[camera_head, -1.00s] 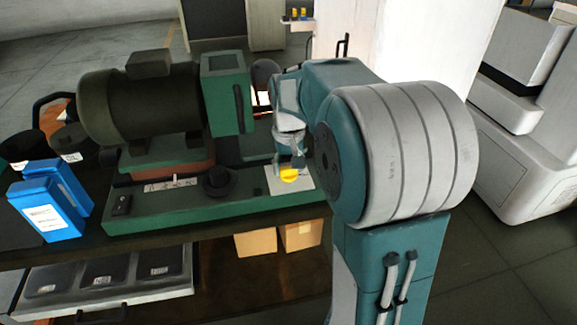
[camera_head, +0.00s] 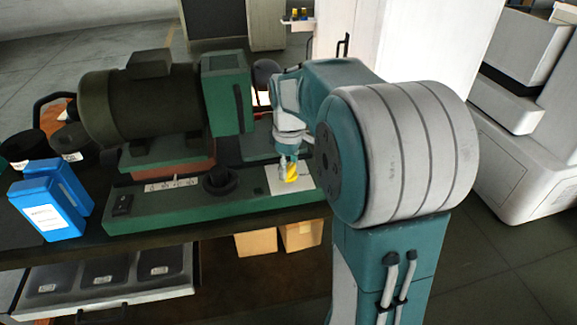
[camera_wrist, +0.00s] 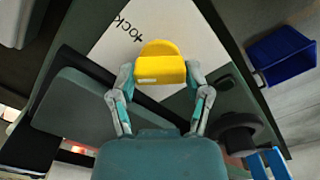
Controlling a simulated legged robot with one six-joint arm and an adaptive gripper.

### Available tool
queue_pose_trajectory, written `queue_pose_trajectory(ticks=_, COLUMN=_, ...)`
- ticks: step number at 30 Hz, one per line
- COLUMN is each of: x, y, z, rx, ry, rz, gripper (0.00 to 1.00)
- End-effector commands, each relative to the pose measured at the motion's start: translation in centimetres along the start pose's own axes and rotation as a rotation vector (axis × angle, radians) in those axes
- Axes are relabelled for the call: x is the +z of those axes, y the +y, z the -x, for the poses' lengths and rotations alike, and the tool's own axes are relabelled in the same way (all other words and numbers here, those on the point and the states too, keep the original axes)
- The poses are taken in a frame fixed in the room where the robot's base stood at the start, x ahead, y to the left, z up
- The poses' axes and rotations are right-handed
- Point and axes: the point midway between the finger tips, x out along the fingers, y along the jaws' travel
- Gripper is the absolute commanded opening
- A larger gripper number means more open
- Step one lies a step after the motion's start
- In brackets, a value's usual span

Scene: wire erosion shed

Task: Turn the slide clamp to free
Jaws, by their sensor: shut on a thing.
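The slide clamp is a yellow knob (camera_head: 292,174) at the right end of the green machine bed, over a white label plate (camera_head: 275,186). In the wrist view the yellow clamp (camera_wrist: 160,68) sits between my fingers, with a rounded top and a flat front block. My gripper (camera_wrist: 160,82) is shut on it, one finger at each side. In the head view my gripper (camera_head: 288,160) reaches down onto the clamp. On the plate in the wrist view part of a printed word, apparently "lock", shows beside the clamp; other lettering is hidden or out of view.
The green machine (camera_head: 225,95) with its dark motor (camera_head: 140,105) stands left of my arm. A black round knob (camera_head: 219,180) is on the bed. Blue boxes (camera_head: 50,200) stand at the left. A blue bin (camera_wrist: 282,55) shows in the wrist view.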

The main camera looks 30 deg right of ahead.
Motion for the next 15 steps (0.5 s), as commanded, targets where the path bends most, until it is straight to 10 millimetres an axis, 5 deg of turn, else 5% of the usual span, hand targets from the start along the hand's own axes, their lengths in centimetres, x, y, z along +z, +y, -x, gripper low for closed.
queue_pose_trajectory(ticks=15, x=0.15, y=-0.12, z=-0.34, rx=-0.009, ry=-0.005, rz=0.467, gripper=0.15)
